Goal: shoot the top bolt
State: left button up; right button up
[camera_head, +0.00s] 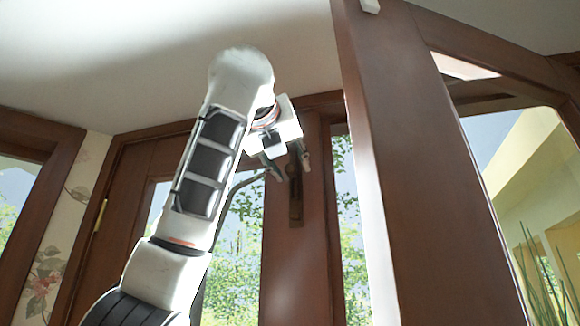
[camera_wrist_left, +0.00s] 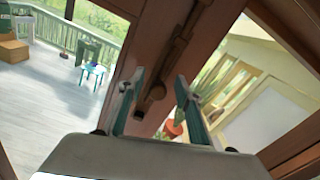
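The top bolt (camera_head: 296,207) is a dark bronze fitting mounted upright on the brown wooden door stile in the head view. Its upper part is hidden behind my left gripper (camera_head: 289,168). I cannot tell whether either finger touches the bolt. My right gripper is in neither view.
A wide brown door edge (camera_head: 425,170) stands close on the right in the head view. A brass hinge (camera_head: 100,215) is on the left frame. Through the glass, the left wrist view shows a deck with a small table (camera_wrist_left: 94,71) and a wooden box (camera_wrist_left: 13,50).

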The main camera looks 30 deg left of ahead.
pick_arm(q)
jog(key=shift+f, duration=0.1)
jog(key=shift+s+d, duration=0.15)
jog(key=shift+s, duration=0.2)
jog(key=v, duration=1.1)
jog(key=shift+s, duration=0.15)
dwell(0.3)
